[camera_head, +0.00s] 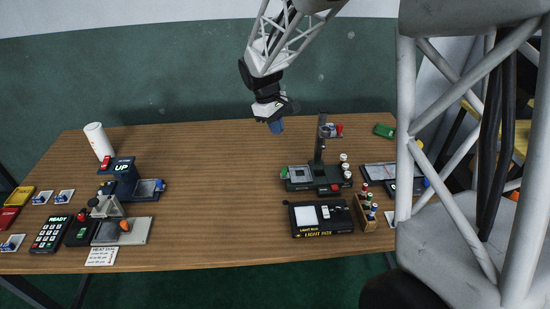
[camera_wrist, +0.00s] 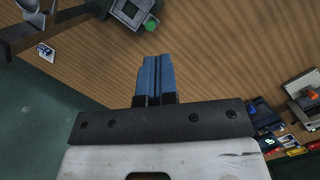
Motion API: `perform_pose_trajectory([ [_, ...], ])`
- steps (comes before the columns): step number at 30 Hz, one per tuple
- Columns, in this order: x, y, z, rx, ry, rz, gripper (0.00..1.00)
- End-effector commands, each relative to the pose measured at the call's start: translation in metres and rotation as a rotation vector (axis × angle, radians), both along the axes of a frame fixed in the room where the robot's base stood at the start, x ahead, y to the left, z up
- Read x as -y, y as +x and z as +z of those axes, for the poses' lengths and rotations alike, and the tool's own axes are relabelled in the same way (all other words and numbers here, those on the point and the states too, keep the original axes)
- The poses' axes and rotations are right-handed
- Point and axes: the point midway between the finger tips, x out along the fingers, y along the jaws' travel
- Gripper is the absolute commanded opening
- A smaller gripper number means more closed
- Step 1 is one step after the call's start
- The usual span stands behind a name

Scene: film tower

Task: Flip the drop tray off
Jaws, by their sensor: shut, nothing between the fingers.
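My gripper (camera_head: 276,126) hangs above the back middle of the table. Its blue fingers (camera_wrist: 157,78) are shut together with nothing between them. No part is clearly labelled as the drop tray. A dark device marked UP (camera_head: 123,168) stands on the left of the table, with a small grey tray (camera_head: 147,187) and a blue knob at its right side. A post stand (camera_head: 320,150) stands right of middle; its base has a grey square tray (camera_head: 299,173) and a green knob (camera_head: 284,173). In the wrist view the green knob (camera_wrist: 151,26) is beyond my fingertips, apart from them.
A light box (camera_head: 320,218) and a wooden bottle rack (camera_head: 367,214) are at the front right. A white cylinder (camera_head: 98,140), a keypad (camera_head: 50,233) and a lever press (camera_head: 120,229) are at left. The middle of the table (camera_head: 220,190) is clear.

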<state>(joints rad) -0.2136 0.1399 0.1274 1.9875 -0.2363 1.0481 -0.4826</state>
Motion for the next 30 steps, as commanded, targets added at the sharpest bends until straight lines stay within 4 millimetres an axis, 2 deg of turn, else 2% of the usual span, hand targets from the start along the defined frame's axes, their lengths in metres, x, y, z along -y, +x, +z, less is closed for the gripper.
perform_pose_trajectory([
  [9,-0.026,0.041,-0.039,-0.058,-0.027,0.105,0.0],
  [18,-0.049,0.073,-0.078,-0.112,-0.051,0.198,0.0],
  [24,-0.058,0.086,-0.095,-0.134,-0.061,0.237,0.0],
  [30,-0.062,0.09,-0.102,-0.143,-0.064,0.254,0.0],
])
